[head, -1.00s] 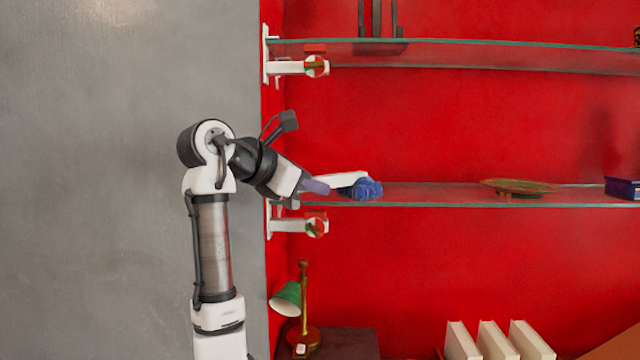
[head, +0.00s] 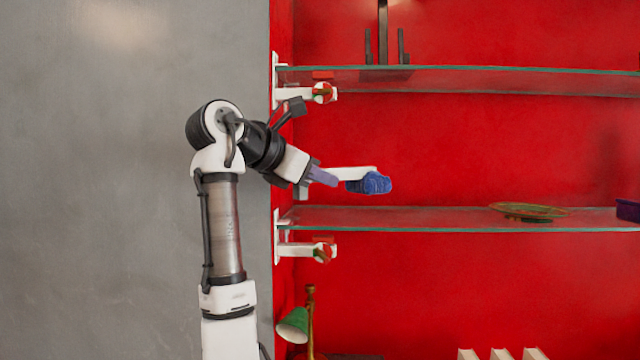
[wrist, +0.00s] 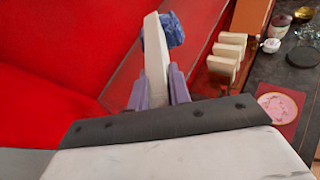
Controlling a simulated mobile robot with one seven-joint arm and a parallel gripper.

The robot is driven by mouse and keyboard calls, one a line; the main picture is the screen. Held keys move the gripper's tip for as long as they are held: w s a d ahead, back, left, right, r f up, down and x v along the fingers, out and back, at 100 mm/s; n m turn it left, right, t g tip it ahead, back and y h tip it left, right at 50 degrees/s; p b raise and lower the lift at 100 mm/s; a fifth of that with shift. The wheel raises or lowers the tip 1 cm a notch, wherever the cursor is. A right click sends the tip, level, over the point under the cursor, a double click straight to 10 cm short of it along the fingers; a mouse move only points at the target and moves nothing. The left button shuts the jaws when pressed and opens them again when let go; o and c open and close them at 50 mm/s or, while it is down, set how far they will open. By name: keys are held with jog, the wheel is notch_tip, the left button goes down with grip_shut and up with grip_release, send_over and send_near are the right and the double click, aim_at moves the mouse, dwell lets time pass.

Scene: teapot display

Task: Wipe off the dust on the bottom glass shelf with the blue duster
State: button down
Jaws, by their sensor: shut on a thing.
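The blue duster has a white handle and a blue bristle head (head: 370,183). My gripper (head: 324,176) is shut on the handle, with the head pointing right. In the head view the duster is above the bottom glass shelf (head: 420,219), near its left end, with a visible gap below the bristles. In the wrist view the purple fingers of my gripper (wrist: 158,90) sit on both sides of the white handle, and the blue head (wrist: 172,29) shows at the far end. I cannot make out dust on the glass.
A round dish (head: 528,211) and a dark blue box (head: 628,211) stand on the shelf's right part. The upper glass shelf (head: 460,80) is above my gripper. A green lamp (head: 294,325) and pale books (head: 500,354) are below. The shelf's left part looks clear.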

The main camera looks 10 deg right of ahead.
jog(key=shift+r, duration=1.5)
